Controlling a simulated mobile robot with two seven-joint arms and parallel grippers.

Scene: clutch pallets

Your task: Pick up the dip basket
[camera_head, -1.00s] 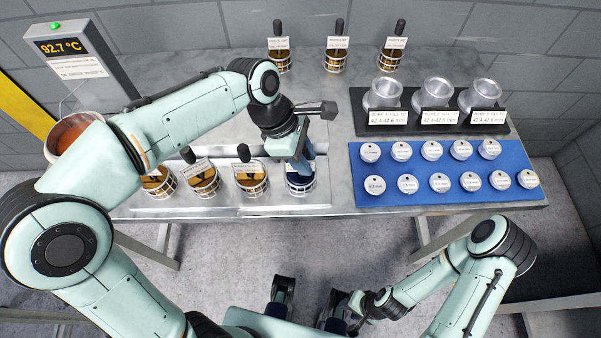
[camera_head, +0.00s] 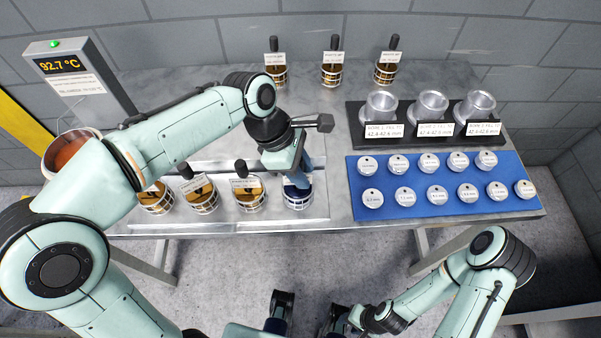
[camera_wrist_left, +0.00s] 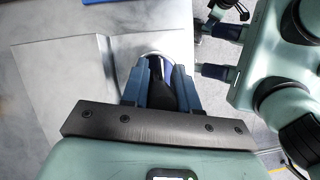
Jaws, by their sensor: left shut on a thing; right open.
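The dip basket (camera_head: 298,199) at the right end of the front row stands on a metal tray (camera_head: 318,212) on the table. It has a round rim and dark blue contents. My left gripper (camera_head: 300,177) is directly above it, shut on its upright black handle. In the left wrist view the black handle (camera_wrist_left: 186,92) is between the blue fingers, with part of the round rim (camera_wrist_left: 155,56) beyond. The basket's base still appears to be at tray level; I cannot tell any gap. My right gripper (camera_head: 356,320) is low in front of the table, open and apart from everything on it.
Several amber-filled baskets (camera_head: 249,199) stand to the left in the same row. More baskets (camera_head: 332,76) stand at the back. A blue mat (camera_head: 440,207) with round labelled discs and a black stand (camera_head: 500,141) with metal cups lie to the right. A temperature display (camera_head: 70,66) stands at back left.

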